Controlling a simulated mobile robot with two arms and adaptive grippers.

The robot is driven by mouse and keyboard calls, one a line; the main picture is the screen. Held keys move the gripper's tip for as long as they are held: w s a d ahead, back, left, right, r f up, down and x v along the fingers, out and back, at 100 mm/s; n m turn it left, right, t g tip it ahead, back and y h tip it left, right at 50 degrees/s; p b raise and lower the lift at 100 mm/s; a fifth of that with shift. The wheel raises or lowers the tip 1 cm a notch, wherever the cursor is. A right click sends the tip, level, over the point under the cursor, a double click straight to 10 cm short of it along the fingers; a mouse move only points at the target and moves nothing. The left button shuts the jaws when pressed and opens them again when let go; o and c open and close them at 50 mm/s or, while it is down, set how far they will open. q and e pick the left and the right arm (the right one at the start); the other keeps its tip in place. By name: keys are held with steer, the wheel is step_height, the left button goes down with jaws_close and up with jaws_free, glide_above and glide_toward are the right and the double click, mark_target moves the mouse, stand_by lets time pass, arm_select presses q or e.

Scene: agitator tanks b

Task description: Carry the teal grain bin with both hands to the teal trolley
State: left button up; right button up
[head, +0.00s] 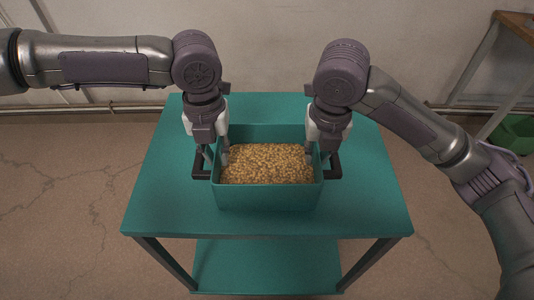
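The teal grain bin (268,197) stands upright on the top of the teal trolley (165,205), near its middle. It is filled with golden grain (266,163). A black handle (201,174) sticks out on its left side and another (334,166) on its right. My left gripper (216,154) points down at the left wall, with one finger inside the rim and one outside by the handle. My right gripper (319,154) is placed likewise at the right wall. The fingertips are partly hidden, so I cannot tell whether either gripper clamps the bin.
The trolley top is bare around the bin, and a lower shelf (266,268) shows below. A pale wall with a pipe (130,107) runs behind. At the right stand a wooden-topped table (515,22) and a green container (517,133).

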arm_select(q)
steer(key=shift+a, duration=0.1)
arm_select(e)
steer(key=shift+d, duration=0.15)
arm_select(q)
step_height(320, 180, up, 8)
arm_select(e)
steer(key=shift+r, duration=0.2)
step_height(320, 180, up, 12)
steer(key=s, duration=0.1)
steer(key=shift+s+f, duration=0.25)
stand_by(0.4)
